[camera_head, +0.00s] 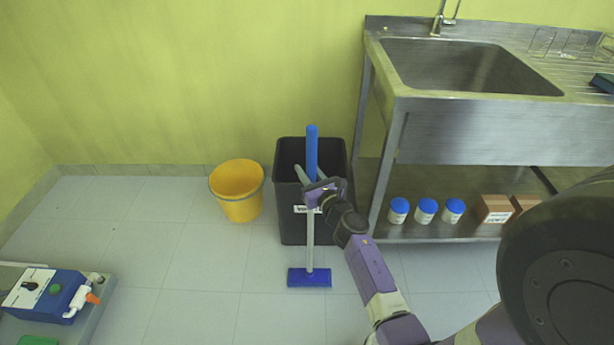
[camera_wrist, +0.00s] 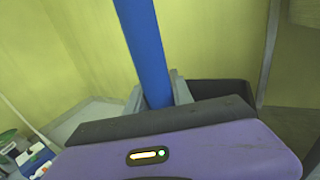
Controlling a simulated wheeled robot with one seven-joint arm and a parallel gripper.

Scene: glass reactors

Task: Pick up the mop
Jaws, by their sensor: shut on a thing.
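The mop stands upright in front of the dark bin, with a blue upper handle (camera_head: 312,150), a pale grey lower pole (camera_head: 310,243) and a flat blue head (camera_head: 309,278) low down near the floor tiles. I cannot tell whether the head touches the floor. My gripper (camera_head: 314,182) reaches in from the lower right and is shut on the mop's handle. In the wrist view the blue handle (camera_wrist: 146,50) runs up from between my gripper's fingers (camera_wrist: 158,98). My gripper's purple body hides part of the mop in that view.
The dark bin (camera_head: 284,215) stands right behind the mop. A yellow bucket (camera_head: 238,191) is to its left. A steel sink unit (camera_head: 490,130) with a lower shelf of jars and boxes is to the right. The left floor is clear; a blue device (camera_head: 45,296) sits lower left.

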